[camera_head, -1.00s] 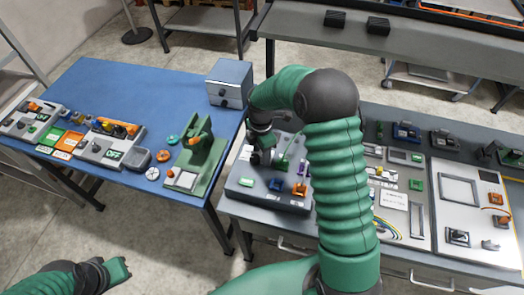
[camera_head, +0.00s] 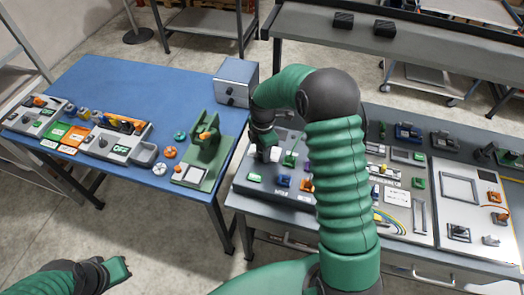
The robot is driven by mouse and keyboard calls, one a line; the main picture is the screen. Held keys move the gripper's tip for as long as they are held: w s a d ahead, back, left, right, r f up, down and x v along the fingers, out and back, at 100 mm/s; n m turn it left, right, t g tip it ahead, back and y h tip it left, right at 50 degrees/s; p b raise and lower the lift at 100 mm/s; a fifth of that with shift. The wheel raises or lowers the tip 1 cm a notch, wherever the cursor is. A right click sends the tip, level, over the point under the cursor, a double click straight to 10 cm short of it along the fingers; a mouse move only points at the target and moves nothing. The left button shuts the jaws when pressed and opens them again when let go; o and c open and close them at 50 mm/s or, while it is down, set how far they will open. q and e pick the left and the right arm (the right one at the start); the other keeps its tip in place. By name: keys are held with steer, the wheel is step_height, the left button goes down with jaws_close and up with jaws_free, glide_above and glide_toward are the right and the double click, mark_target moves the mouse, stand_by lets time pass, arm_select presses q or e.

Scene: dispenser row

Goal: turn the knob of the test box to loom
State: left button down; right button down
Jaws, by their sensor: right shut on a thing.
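The test box (camera_head: 243,188) is a grey box on the right-hand bench, with green, blue, orange and purple parts on its top. My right gripper (camera_head: 269,157) points down onto the back part of this box. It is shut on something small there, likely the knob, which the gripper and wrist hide. I cannot read the knob's marks or its pointer. My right arm covers the right side of the box. My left gripper (camera_head: 117,269) is at the lower left, over the floor and away from both tables; its finger gap is not clear.
A blue table (camera_head: 110,90) on the left holds control boxes, a green fixture (camera_head: 205,155) and a grey box with a knob (camera_head: 236,82). To the right of my arm lies a light panel (camera_head: 470,200) with several parts.

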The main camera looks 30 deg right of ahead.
steer(key=shift+s+m, duration=0.1)
steer(key=shift+m, duration=0.3)
steer(key=shift+a+m+p, duration=0.1)
steer(key=shift+m+p, duration=0.3)
steer(key=shift+m, duration=0.5)
steer(key=m, duration=0.4)
steer(key=shift+f+m+p, duration=0.1)
steer(key=shift+m+p, duration=0.2)
steer(key=shift+p, duration=0.1)
steer(key=m, duration=0.3)
steer(key=shift+a+m, duration=0.1)
steer(key=shift+m, duration=0.2)
steer(key=m+p, duration=0.1)
steer(key=m, duration=0.3)
steer(key=shift+m, duration=0.3)
steer(key=m, duration=0.5)
steer(key=shift+p, duration=0.35)
steer(key=m+p, duration=0.1)
steer(key=m, duration=0.5)
steer(key=shift+m, duration=0.3)
